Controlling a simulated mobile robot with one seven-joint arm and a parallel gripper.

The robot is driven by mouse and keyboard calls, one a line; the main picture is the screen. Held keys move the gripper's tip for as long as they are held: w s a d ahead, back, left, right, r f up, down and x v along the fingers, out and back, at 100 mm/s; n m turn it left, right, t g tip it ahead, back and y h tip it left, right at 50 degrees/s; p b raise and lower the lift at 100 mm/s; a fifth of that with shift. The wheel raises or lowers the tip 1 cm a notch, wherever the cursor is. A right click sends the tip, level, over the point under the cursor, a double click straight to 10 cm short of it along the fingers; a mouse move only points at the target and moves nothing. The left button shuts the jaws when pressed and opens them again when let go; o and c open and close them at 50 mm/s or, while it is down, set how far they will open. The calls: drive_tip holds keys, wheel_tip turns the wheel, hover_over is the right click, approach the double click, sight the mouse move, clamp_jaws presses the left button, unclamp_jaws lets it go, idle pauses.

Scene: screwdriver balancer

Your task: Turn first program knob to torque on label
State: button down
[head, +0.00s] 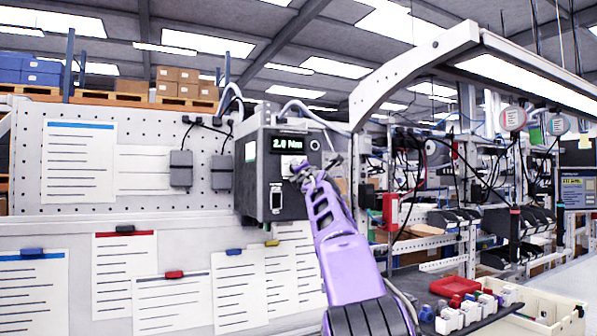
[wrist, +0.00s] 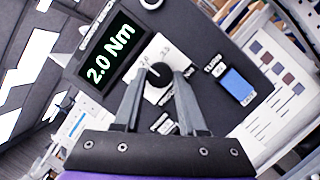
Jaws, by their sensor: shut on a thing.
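The dark control box (head: 254,185) hangs on the pegboard. Its display (head: 288,143) reads 2.0 Nm in green, and this also shows in the wrist view (wrist: 108,54). In the wrist view, a round black knob (wrist: 160,71) sits on a white label plate (wrist: 151,92) with small numbers, only partly legible. My gripper (wrist: 161,77) is shut on this knob, one finger on each side. The fingers cover part of the plate. In the head view, my gripper (head: 301,172) is at the box front below the display and hides the knob.
A blue switch (wrist: 237,84) sits right of the knob in the wrist view. Another round control (wrist: 152,3) is at the top edge. Cables run above the box. Paper sheets (head: 122,270) hang left and below. A parts bin (head: 545,318) stands at lower right.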

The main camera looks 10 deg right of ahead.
drive_tip(key=shift+d+n+y, duration=0.1)
drive_tip(key=shift+n+y, duration=0.85)
drive_tip(key=shift+n, duration=1.3)
drive_tip(key=shift+d+n+y, duration=0.1)
drive_tip(key=shift+n+y, duration=0.8)
drive_tip(key=shift+n, duration=1.3)
drive_tip(key=shift+d+n+y, duration=0.1)
drive_tip(key=shift+n+y, duration=0.85)
drive_tip(key=shift+n, duration=1.6)
drive_tip(key=shift+c, duration=2.4)
unclamp_jaws()
drive_tip(key=shift+f, duration=0.1)
